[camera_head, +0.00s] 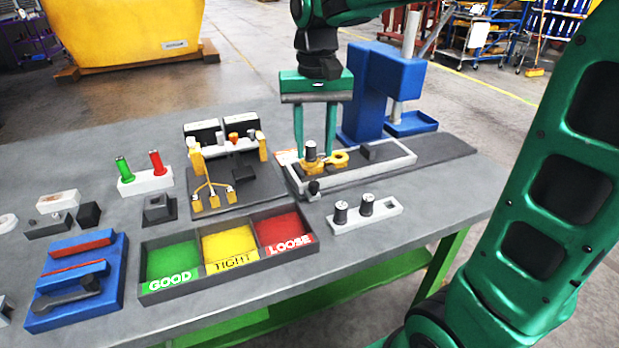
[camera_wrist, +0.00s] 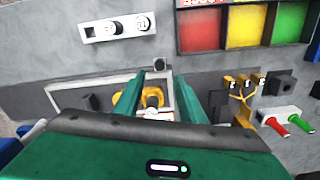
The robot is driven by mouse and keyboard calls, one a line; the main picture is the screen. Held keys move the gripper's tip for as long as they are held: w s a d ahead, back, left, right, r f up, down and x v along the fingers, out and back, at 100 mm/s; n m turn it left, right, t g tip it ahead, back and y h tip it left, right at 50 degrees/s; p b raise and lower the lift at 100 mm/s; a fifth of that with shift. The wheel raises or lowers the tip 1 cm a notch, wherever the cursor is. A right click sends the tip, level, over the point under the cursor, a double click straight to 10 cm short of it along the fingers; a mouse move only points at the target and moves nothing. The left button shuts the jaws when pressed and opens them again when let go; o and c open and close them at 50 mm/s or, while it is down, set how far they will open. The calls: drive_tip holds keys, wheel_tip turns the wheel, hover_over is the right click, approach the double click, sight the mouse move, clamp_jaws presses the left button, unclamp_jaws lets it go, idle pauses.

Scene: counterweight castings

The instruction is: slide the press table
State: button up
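The press table (camera_head: 375,171) is a long pale-rimmed tray on a dark base at the right of the workbench. A small dark knob (camera_head: 314,187) stands at its front left; it also shows in the wrist view (camera_wrist: 158,64). A yellow casting (camera_head: 338,159) with a dark pin (camera_head: 310,151) sits in the tray's left part, and a dark block sits right of it. My gripper (camera_head: 314,154) points down over the yellow casting, its green fingers apart, with nothing clearly held. Fingertip contact cannot be told. In the wrist view the fingers partly hide the casting (camera_wrist: 152,97).
A blue press (camera_head: 370,95) stands behind the tray. A white holder (camera_head: 380,212) with two dark-and-pale cylinders is in front. GOOD, TIGHT and LOOSE bins (camera_head: 228,250) lie front left. A dark fixture with yellow prongs (camera_head: 212,195) stands left of the tray. Bare bench lies at the right front.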

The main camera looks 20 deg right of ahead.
sight(314, 184)
wheel_tip(314, 184, down, 9)
idle(0.4)
